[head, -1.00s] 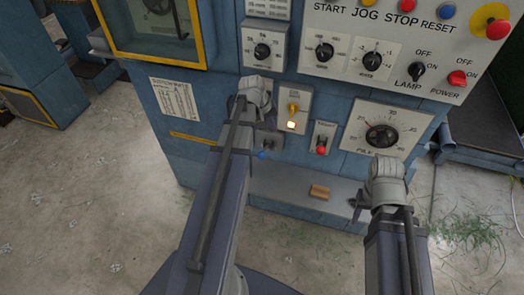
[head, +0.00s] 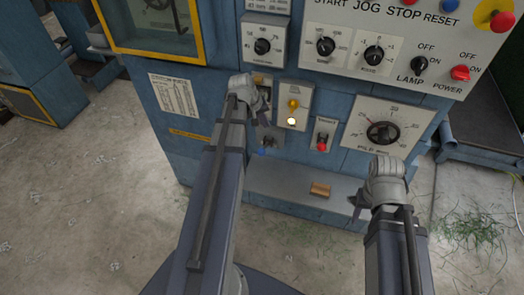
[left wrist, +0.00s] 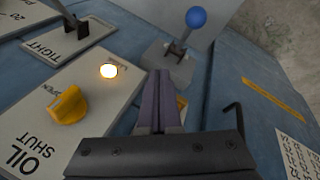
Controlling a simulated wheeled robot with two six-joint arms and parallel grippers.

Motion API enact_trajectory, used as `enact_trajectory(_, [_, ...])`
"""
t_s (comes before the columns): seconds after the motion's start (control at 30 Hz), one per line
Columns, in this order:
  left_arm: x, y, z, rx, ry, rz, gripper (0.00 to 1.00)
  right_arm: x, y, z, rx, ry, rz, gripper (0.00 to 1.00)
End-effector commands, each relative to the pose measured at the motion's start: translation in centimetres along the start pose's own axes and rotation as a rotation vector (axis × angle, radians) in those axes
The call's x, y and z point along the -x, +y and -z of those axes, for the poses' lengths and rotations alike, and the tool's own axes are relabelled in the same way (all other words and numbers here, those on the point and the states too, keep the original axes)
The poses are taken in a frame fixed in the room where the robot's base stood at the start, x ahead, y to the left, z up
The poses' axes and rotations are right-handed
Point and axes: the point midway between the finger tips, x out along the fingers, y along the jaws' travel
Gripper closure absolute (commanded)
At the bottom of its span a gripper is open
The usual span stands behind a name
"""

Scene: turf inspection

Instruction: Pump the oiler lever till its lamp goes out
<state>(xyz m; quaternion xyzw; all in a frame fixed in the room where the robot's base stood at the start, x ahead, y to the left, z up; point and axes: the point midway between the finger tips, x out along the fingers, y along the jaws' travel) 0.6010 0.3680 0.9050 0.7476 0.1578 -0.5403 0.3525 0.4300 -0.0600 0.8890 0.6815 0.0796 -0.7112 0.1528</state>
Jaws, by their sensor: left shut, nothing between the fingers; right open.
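The oiler lever with a blue ball knob (head: 262,152) stands on a small grey plate low on the blue machine; in the left wrist view its knob (left wrist: 196,17) is beyond my fingertips. The oiler lamp (head: 291,121) is lit, and it also glows in the left wrist view (left wrist: 108,71). A yellow oil knob (head: 293,104) sits above it, marked OPEN and SHUT. My left gripper (head: 267,119) is shut and empty, above the lever and apart from its knob. My right gripper (head: 356,206) is open and empty, off to the right in front of the machine.
A red-knobbed lever (head: 322,142) stands right of the lamp. A round dial (head: 383,133) is further right. A brown block (head: 320,190) lies on the ledge (head: 275,183) below. A bent dark hook (left wrist: 238,118) shows beside my left fingers. The floor in front is mostly clear.

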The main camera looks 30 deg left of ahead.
Motion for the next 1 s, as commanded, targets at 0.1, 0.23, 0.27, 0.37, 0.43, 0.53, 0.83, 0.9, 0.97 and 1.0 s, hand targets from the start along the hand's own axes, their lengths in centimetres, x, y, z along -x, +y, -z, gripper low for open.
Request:
enact_trajectory(0.1, [-1.5,-1.0,-0.9,0.000,0.000,0.000,1.00,-1.9,-0.2,0.1,0.000,0.000,0.000,0.50])
enact_trajectory(0.23, [-2.8,-1.9,-1.9,0.000,0.000,0.000,1.00,-3.6,-0.3,0.2,0.000,0.000,0.000,0.50])
enact_trajectory(0.27, [-3.1,-2.1,-2.1,0.000,0.000,0.000,1.00,-4.0,-0.4,0.2,0.000,0.000,0.000,0.50])
enact_trajectory(0.37, [-4.0,-2.8,-2.8,-0.001,0.000,0.000,1.00,-5.1,-0.5,0.3,0.000,0.000,0.000,0.50])
enact_trajectory(0.43, [-4.5,-3.2,-3.1,0.000,0.000,0.000,1.00,-5.8,-0.6,0.3,0.000,0.000,0.000,0.50])
enact_trajectory(0.53, [-4.9,-3.5,-3.5,0.000,0.000,0.000,1.00,-6.3,-0.6,0.4,0.000,0.000,0.000,0.50])
enact_trajectory(0.83, [-4.9,-3.6,-3.6,0.000,0.000,0.000,1.00,-6.3,-0.6,0.4,0.000,0.000,0.000,0.50])
enact_trajectory(0.9, [-4.9,-3.6,-3.6,0.000,0.000,0.000,1.00,-6.3,-0.6,0.4,0.000,0.000,0.000,0.50])
enact_trajectory(0.97, [-4.9,-3.6,-3.6,0.000,0.000,0.000,1.00,-6.3,-0.6,0.4,0.000,0.000,0.000,0.50])
enact_trajectory(1.0, [-4.9,-3.6,-3.6,0.000,0.000,0.000,1.00,-6.3,-0.6,0.4,0.000,0.000,0.000,0.50])
